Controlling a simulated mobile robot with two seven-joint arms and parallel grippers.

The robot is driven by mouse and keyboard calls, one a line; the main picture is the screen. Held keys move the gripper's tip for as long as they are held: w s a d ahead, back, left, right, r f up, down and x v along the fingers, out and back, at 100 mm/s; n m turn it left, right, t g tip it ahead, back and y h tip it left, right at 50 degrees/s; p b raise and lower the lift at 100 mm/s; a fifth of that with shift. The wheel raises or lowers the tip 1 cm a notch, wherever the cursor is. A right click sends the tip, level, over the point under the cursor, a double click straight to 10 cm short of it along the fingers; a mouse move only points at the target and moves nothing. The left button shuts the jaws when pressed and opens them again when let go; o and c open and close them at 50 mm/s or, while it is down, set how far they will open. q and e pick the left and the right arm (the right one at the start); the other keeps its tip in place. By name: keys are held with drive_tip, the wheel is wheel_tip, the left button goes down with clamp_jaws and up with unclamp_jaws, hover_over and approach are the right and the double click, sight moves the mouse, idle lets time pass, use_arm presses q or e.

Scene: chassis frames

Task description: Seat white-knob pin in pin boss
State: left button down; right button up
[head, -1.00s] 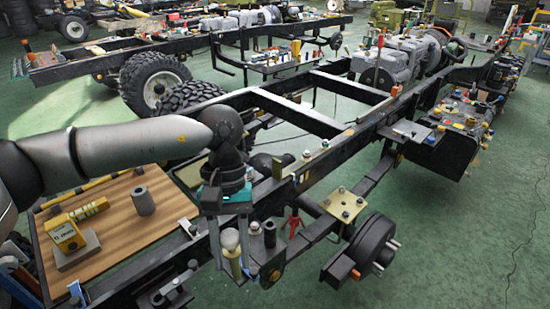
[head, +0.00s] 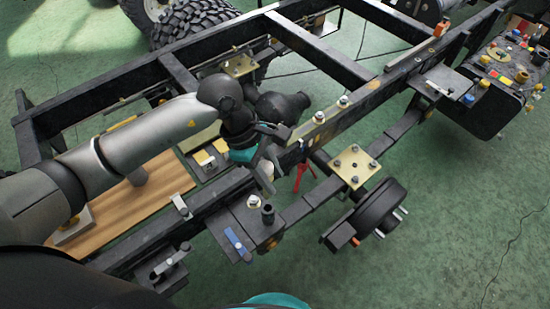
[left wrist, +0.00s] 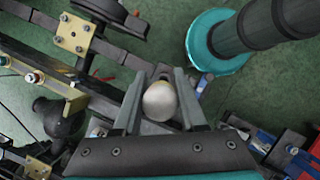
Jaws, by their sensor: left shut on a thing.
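My left gripper (head: 268,160) is shut on the white-knob pin, whose pale round knob (head: 267,169) shows between the fingers. In the left wrist view the knob (left wrist: 160,101) sits between the two grey fingers, and it hides the shaft below. The gripper is over the near chassis rail. A dark upright cylinder (head: 268,214), possibly the pin boss, stands on a bracket plate in front of that rail, nearer the camera than the knob. I cannot tell whether the pin touches anything. My right gripper's fingers do not show.
A yellowish bolted plate (head: 354,166) and a wheel hub (head: 381,206) are right of the gripper. A red stand (head: 303,177) is under the rail. A wooden board (head: 130,216) lies left. Green floor is open at lower right.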

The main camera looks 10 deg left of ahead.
use_arm(q)
drive_tip(key=shift+s+f+b, duration=0.15)
drive_tip(key=shift+f+b, duration=0.4)
drive_tip(key=shift+f, duration=0.25)
wheel_tip(320, 180, down, 4)
drive_tip(key=b, duration=0.3)
drive_tip(key=shift+f, duration=0.25)
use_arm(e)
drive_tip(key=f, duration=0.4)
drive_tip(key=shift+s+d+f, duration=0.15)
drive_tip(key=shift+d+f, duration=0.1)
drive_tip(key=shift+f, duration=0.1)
use_arm(q)
drive_tip(key=shift+b, duration=0.4)
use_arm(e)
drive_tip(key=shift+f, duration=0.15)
use_arm(q)
drive_tip(key=shift+f+b, duration=0.9)
drive_tip(key=shift+b, duration=0.25)
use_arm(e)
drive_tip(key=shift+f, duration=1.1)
use_arm(q)
drive_tip(key=shift+f+b, duration=0.3)
drive_tip(key=shift+f, duration=0.05)
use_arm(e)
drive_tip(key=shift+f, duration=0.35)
use_arm(q)
drive_tip(key=shift+f+b, duration=1.2)
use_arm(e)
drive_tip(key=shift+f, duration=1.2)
